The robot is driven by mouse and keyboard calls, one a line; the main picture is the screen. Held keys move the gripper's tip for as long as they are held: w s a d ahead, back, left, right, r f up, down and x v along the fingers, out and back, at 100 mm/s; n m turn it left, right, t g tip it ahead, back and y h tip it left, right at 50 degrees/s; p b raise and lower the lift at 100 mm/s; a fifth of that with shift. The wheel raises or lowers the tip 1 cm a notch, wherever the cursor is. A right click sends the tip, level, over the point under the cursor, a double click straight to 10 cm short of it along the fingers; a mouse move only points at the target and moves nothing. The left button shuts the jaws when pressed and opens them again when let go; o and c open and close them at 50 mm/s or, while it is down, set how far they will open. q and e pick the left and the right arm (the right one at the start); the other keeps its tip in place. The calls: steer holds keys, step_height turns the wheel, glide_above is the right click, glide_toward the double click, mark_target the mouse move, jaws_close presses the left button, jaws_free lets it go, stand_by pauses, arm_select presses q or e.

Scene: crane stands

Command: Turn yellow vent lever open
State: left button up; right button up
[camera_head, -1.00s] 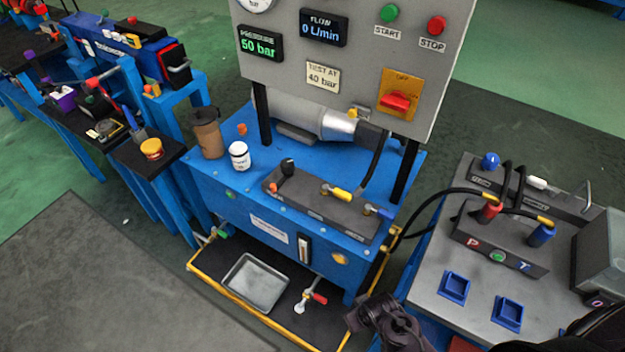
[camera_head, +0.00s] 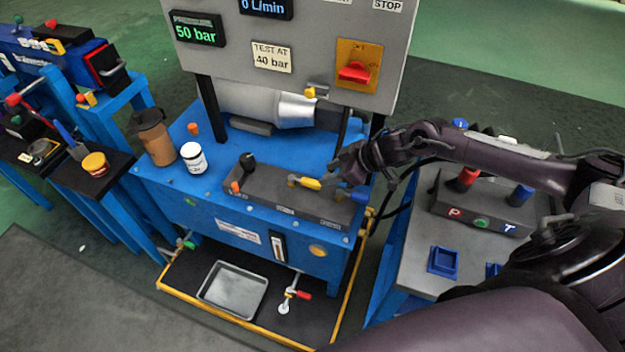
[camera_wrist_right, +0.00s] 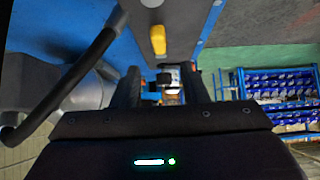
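A yellow lever (camera_head: 305,182) sits on a dark valve block (camera_head: 265,192) at the front of the blue bench. It lies along the block, pointing right. A yellow lever (camera_wrist_right: 158,40) also shows in the right wrist view, ahead of my fingers. My right gripper (camera_head: 340,178) reaches in from the right, just right of the yellow lever and close to the blue lever (camera_head: 358,196). In the wrist view its fingers (camera_wrist_right: 160,85) are apart with nothing held between them. I cannot tell the exact gap to the lever. My left gripper is not in view.
A black knob (camera_head: 247,160) stands on the block's left. The grey panel (camera_head: 310,50) with a red switch (camera_head: 354,72) rises behind. A metal tray (camera_head: 233,289) lies below.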

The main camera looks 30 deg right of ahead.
mark_target(309, 180)
steer(key=x, duration=0.7)
steer(key=shift+w+a+f, duration=0.1)
steer(key=shift+w+f, duration=0.1)
steer(key=shift+f, duration=0.05)
jaws_close()
